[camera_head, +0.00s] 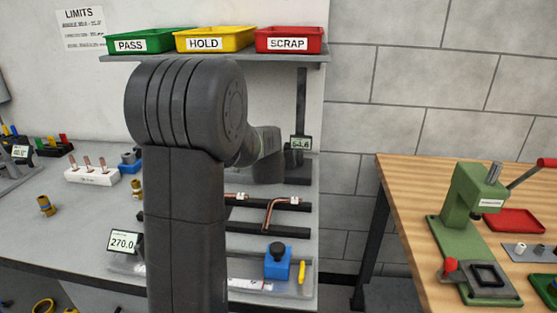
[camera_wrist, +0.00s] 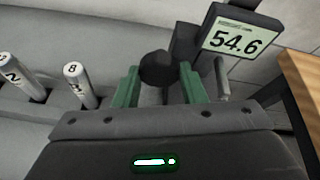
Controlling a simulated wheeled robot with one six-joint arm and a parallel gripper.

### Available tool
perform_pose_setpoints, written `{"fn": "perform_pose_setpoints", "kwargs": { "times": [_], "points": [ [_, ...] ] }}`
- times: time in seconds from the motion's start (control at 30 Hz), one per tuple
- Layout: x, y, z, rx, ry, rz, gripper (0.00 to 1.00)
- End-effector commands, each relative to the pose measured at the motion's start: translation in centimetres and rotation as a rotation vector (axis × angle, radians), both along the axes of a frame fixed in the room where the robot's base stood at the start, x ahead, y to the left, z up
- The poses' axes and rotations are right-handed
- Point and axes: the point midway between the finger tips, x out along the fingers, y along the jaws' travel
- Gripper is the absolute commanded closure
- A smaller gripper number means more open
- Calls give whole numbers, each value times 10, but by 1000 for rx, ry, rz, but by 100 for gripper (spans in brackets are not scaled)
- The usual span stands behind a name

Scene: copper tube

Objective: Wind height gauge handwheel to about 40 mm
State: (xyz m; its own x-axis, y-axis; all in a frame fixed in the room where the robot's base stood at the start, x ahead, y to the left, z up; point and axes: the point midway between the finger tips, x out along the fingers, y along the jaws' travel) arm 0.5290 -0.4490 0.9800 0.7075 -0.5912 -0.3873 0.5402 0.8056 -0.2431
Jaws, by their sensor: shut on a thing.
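The height gauge (camera_head: 301,95) stands at the back right of the grey bench, with a dark upright column. Its display (camera_head: 300,143) reads about 54.6, and the display is clear in the wrist view (camera_wrist: 240,40) as 54.6. The dark round handwheel (camera_wrist: 157,66) is in the wrist view, left of and below the display. My gripper (camera_wrist: 158,80) has green fingers on both sides of the handwheel and is shut on it. A grey peg-like handle (camera_wrist: 222,80) shows just right of the right finger. In the head view my arm hides the gripper and handwheel.
Two numbered pins (camera_wrist: 78,84) stand left of the gripper. A shelf (camera_head: 215,55) with PASS, HOLD and SCRAP bins hangs above. A bent copper tube (camera_head: 278,212) lies on dark rails. A wooden table (camera_head: 410,190) with a green press (camera_head: 470,215) is right.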

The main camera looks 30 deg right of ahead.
Motion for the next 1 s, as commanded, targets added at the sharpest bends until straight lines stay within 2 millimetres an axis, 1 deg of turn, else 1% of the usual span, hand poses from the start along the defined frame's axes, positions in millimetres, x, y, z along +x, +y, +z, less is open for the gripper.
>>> {"fn": "perform_pose_setpoints", "kwargs": {
  "times": [0.7, 1.0],
  "points": [
    [3, 4, -2, -504, 425, 3, 85],
    [4, 4, -3, -667, 562, 3, 85]
  ]
}}
